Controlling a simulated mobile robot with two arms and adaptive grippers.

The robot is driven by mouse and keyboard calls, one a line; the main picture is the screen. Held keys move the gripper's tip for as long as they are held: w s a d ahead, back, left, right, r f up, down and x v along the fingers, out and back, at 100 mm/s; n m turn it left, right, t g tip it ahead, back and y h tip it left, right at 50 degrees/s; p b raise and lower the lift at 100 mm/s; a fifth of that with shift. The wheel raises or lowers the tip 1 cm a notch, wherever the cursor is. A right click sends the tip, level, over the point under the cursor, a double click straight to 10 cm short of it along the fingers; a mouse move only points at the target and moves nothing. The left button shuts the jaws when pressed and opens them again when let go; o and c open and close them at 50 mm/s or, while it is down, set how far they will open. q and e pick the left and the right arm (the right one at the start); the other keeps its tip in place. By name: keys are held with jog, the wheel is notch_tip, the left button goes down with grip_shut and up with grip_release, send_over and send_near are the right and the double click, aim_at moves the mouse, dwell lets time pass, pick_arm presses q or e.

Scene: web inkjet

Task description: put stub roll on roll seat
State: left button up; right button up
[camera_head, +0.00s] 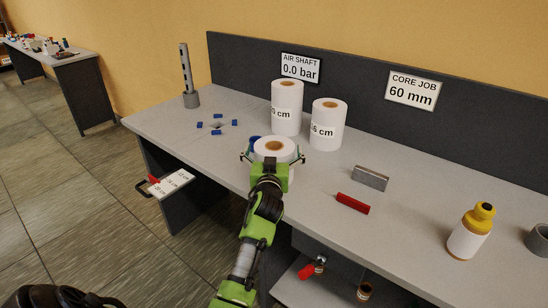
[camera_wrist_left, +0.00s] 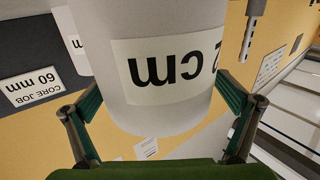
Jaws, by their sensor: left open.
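A short white roll (camera_head: 274,147) with a brown core stands upright on the workbench, and I take it to be the stub roll. In the left wrist view the roll (camera_wrist_left: 150,25) fills the middle, with an upside-down label ending in "2 cm". My left gripper (camera_head: 272,159) is open, with its fingers on either side of the roll; I cannot tell whether they touch it. Several blue blocks (camera_head: 217,126) spaced around a small patch left of the rolls may be the roll seat.
Two taller white rolls (camera_head: 287,108) (camera_head: 327,125) stand behind. A dark post on a grey base (camera_head: 189,85) is at the back left.

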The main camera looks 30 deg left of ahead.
pick_arm(q)
jog(key=shift+s+d+r, duration=0.3)
jog(key=shift+r, duration=0.05)
jog(key=shift+s+d+r, duration=0.25)
jog(key=shift+s, duration=0.05)
jog(key=c, duration=1.2)
jog(key=shift+w+f, duration=0.1)
jog(key=c, duration=0.6)
jog(key=shift+a, duration=0.1)
jog(key=shift+c, duration=1.4)
pick_arm(e)
jog(key=shift+w+d, duration=0.15)
jog(key=shift+d, duration=0.45)
jog(key=shift+w+a, duration=0.1)
